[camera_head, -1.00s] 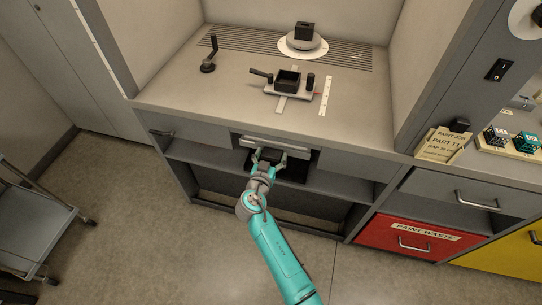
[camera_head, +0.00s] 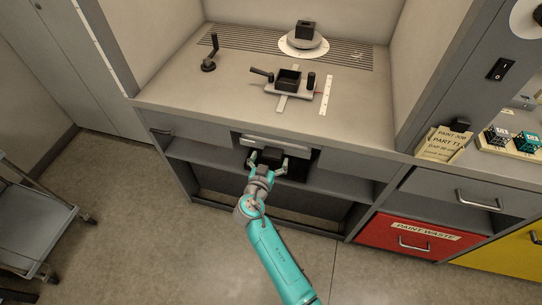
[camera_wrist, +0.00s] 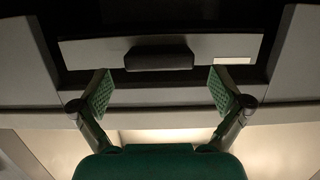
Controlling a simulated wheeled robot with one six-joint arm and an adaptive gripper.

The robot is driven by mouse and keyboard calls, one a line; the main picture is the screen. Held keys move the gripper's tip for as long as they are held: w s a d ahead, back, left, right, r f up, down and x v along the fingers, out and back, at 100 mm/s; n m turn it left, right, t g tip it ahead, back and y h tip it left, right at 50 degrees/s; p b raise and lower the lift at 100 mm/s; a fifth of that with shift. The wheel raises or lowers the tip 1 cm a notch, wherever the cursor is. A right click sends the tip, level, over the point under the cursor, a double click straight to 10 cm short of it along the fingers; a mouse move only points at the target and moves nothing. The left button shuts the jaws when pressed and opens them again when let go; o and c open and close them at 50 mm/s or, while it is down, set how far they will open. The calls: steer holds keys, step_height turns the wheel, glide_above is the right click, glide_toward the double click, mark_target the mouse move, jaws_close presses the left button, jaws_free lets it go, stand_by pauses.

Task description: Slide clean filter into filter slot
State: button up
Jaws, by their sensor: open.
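A pale grey filter front (camera_head: 275,145) sits in the dark filter slot (camera_head: 302,167) under the bench top. In the wrist view the same front (camera_wrist: 90,54) lies level across the dark opening, with a black block handle (camera_wrist: 160,59) at its middle and a small white label (camera_wrist: 232,60). My gripper (camera_head: 268,164) is in front of the slot. In the wrist view my gripper (camera_wrist: 161,82) is open, its green pads apart on either side of the handle and a little short of it, with nothing between them. The filter's body is hidden inside the slot.
The bench above holds a black clamp fixture (camera_head: 288,82), a crank handle (camera_head: 209,58) and a round turntable (camera_head: 303,43). A red paint waste drawer (camera_head: 400,238) is at lower right. A grey cart (camera_head: 35,210) stands left. The floor between is clear.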

steer(key=shift+v, duration=1.45)
steer(key=shift+s, duration=0.1)
steer(key=v, duration=1.2)
steer(key=shift+f, duration=0.1)
stand_by(1.5)
